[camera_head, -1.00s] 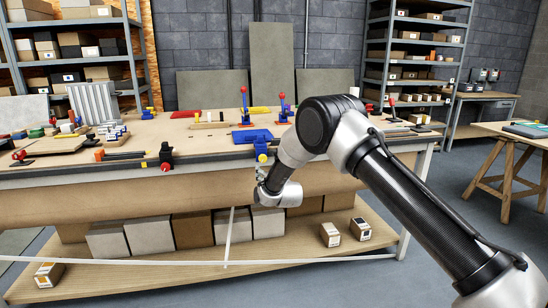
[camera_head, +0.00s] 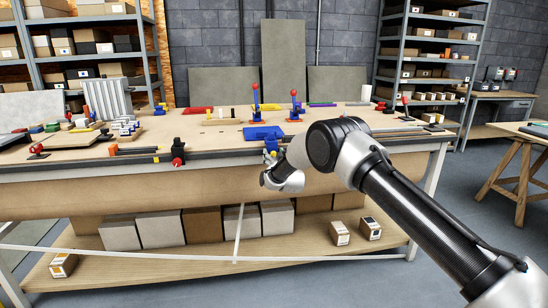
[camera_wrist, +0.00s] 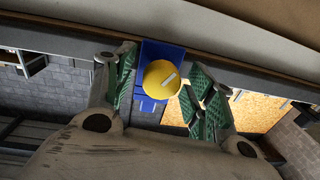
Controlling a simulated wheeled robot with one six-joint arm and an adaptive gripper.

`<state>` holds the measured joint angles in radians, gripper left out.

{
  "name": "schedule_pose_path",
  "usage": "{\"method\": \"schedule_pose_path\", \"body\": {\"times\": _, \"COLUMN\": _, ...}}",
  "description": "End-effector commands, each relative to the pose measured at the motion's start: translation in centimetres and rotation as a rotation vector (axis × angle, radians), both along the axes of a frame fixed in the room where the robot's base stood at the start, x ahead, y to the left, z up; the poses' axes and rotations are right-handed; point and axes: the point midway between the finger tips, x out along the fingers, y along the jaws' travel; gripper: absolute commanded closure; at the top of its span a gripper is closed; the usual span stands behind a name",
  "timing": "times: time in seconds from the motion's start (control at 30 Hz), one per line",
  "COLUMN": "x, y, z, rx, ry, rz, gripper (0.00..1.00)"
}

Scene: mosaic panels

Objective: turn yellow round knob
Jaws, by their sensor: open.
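In the head view, the knob (camera_head: 271,154) is a small yellow spot at the bench's front edge, below a blue plate. My gripper (camera_head: 272,168) is just below and in front of it, its fingers mostly hidden by my wrist.
The workbench (camera_head: 215,135) carries blue bases with red-topped levers (camera_head: 255,96) behind the knob. A red-and-black fixture (camera_head: 178,152) is on the front edge to the left. Boxes (camera_head: 204,224) stand on the lower shelf. A trestle table (camera_head: 520,150) is at right.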

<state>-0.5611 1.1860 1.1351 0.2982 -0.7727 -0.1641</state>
Motion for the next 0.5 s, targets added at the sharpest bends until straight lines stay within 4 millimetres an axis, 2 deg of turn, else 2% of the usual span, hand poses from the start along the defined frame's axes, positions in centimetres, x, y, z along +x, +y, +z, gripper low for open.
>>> {"method": "schedule_pose_path", "body": {"times": 0.03, "x": -0.01, "y": 0.0, "z": 0.01, "rx": 0.0, "ry": 0.0, "rz": 0.0, "gripper": 0.45}}
{"method": "schedule_pose_path", "body": {"times": 0.2, "x": -0.02, "y": 0.0, "z": 0.02, "rx": 0.0, "ry": 0.0, "rz": 0.0, "gripper": 0.76}}
{"method": "schedule_pose_path", "body": {"times": 0.3, "x": -0.03, "y": 0.01, "z": 0.02, "rx": 0.0, "ry": 0.0, "rz": 0.0, "gripper": 0.92}}
{"method": "schedule_pose_path", "body": {"times": 0.5, "x": -0.03, "y": 0.01, "z": 0.02, "rx": -0.008, "ry": -0.003, "rz": 0.0, "gripper": 0.92}}
